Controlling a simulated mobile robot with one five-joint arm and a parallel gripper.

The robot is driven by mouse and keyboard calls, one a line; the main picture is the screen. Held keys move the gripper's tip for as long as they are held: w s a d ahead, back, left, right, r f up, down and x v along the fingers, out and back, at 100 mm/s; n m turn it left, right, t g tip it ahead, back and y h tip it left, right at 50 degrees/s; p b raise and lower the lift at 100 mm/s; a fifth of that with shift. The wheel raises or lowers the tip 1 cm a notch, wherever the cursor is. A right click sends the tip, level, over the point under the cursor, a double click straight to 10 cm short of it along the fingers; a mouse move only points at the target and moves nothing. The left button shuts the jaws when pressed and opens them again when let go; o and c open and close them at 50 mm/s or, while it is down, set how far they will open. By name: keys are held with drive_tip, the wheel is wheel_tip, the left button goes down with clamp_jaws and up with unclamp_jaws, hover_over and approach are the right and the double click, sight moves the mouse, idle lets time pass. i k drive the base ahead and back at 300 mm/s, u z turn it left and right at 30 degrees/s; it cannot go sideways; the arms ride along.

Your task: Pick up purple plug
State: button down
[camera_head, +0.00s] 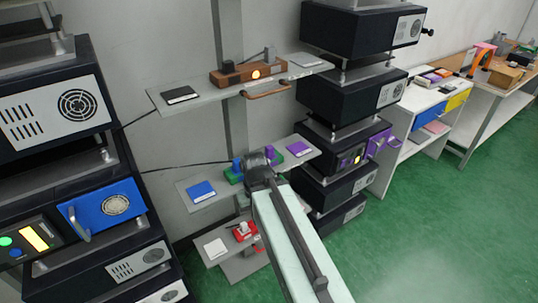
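A small purple plug (270,153) shows just behind and to the right of my gripper, at a green fixture (290,162) on the middle shelf. My gripper (257,160) is a dark shape at the end of my pale arm, over the front of this fixture. It hides part of the fixture and maybe part of the plug. I cannot tell whether its fingers are open or touch the plug. A blue plug (237,165) stands at the left end of the fixture, close to the gripper.
The middle shelf also holds a blue pad (201,191) and a purple pad (299,148). An upper shelf carries a brown lever fixture (240,72); a lower shelf has a red fixture (243,231). Dark machine stacks stand left (55,115) and right (345,100). Green floor (430,220) is clear at right.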

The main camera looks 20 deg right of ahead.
sight(269, 150)
drive_tip(key=z, duration=0.2)
drive_tip(key=k, duration=1.25)
drive_tip(key=u, duration=0.8)
drive_tip(key=i, duration=1.5)
